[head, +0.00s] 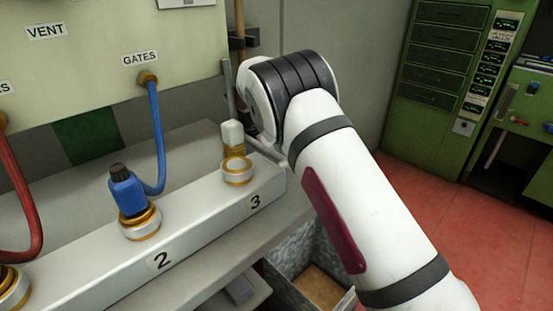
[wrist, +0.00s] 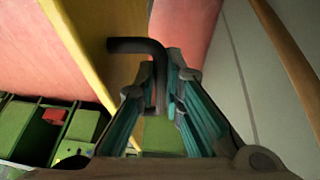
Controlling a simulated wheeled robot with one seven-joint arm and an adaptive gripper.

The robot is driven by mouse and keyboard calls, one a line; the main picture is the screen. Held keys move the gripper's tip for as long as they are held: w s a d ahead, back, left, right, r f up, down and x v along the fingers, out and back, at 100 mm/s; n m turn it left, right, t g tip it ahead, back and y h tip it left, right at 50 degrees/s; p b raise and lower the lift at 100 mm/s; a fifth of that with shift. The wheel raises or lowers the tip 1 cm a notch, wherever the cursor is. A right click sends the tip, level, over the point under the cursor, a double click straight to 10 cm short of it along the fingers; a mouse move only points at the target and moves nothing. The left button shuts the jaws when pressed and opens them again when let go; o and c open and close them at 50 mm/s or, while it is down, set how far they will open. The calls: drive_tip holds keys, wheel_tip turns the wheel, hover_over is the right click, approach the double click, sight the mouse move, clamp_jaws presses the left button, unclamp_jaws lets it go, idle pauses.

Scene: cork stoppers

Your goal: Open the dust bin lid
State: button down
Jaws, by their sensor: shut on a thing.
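My gripper (wrist: 164,75) fills the lower middle of the wrist view, with its two teal-sided fingers closed on a dark bent handle (wrist: 130,45). The handle runs left from the fingertips, and its bend comes down between them. Behind it is a brown panel with a yellow edge (wrist: 75,30); I cannot tell whether this is the dust bin lid or how the handle joins it. In the head view my white arm reaches up and bends away at the wrist, so the gripper and handle are hidden there. No dust bin can be made out for certain.
A grey open box (head: 298,252) is below. Green cabinets (head: 430,90) stand right, beyond clear red floor (head: 430,225).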

drive_tip(key=shift+w+a+f, duration=0.15)
drive_tip(key=shift+a, duration=0.25)
drive_tip(key=shift+w+a+f, duration=0.1)
drive_tip(key=shift+a, duration=0.25)
drive_tip(key=c, duration=2)
unclamp_jaws()
drive_tip(key=o, duration=0.3)
drive_tip(key=shift+w+a+f, duration=0.1)
drive_tip(key=shift+f, duration=0.1)
drive_tip(key=shift+r, duration=0.15)
drive_tip(key=shift+w+d+r, duration=0.1)
drive_tip(key=shift+d+r, duration=0.05)
drive_tip(key=shift+d, duration=0.2)
drive_tip(key=shift+d, duration=0.1)
